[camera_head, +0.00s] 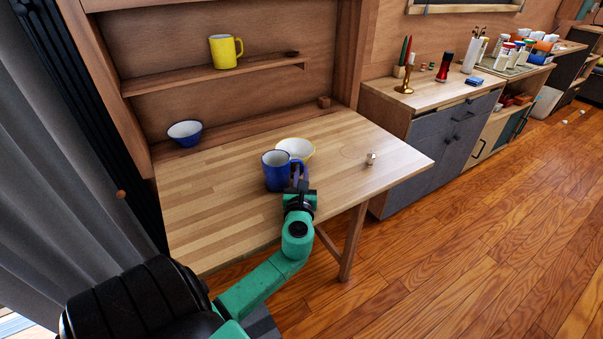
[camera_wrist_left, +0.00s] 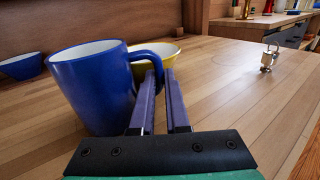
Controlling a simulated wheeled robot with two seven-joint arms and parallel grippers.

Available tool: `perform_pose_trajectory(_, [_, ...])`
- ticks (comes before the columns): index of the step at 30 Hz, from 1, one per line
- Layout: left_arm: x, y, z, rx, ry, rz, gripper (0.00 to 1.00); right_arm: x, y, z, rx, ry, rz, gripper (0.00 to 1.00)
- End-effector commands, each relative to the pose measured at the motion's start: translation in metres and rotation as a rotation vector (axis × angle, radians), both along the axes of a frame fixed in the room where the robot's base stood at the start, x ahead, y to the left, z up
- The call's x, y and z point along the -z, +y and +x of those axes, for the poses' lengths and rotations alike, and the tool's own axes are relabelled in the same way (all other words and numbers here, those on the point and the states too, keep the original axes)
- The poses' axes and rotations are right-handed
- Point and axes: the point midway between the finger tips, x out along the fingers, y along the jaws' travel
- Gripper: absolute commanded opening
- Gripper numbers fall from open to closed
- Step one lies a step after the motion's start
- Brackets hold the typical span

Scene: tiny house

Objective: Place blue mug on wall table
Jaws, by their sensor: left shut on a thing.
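I cannot tell whether the mug's base touches the tabletop. My right gripper is in neither view.
A yellow bowl (camera_head: 296,148) stands just behind the mug. A blue bowl (camera_head: 184,132) is at the back left, and a small metal item (camera_head: 371,158) at the right. A yellow mug (camera_head: 224,52) stands on the shelf above.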

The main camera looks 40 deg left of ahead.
Motion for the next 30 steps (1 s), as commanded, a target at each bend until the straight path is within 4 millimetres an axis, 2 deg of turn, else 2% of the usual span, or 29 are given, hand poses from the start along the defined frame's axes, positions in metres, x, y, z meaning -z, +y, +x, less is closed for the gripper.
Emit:
perform_pose_trajectory(1, [0.002,0.000,0.000,0.000,0.000,0.003,0.00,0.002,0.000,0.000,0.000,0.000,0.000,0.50])
perform_pose_trajectory(3, [0.002,0.000,0.000,0.000,0.001,0.001,0.32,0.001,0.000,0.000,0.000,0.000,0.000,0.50])
perform_pose_trajectory(4, [0.002,0.000,0.000,0.000,0.001,0.001,0.43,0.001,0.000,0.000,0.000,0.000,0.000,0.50])
perform_pose_trajectory(17, [-0.002,-0.003,-0.003,0.000,0.002,-0.001,0.43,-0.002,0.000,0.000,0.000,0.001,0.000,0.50])
perform_pose_trajectory(20, [0.000,-0.012,-0.014,0.001,0.003,-0.001,0.43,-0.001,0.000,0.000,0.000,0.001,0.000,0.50])
perform_pose_trajectory(30, [0.000,-0.059,-0.069,0.000,0.002,-0.003,0.43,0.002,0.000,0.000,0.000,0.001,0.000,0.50])
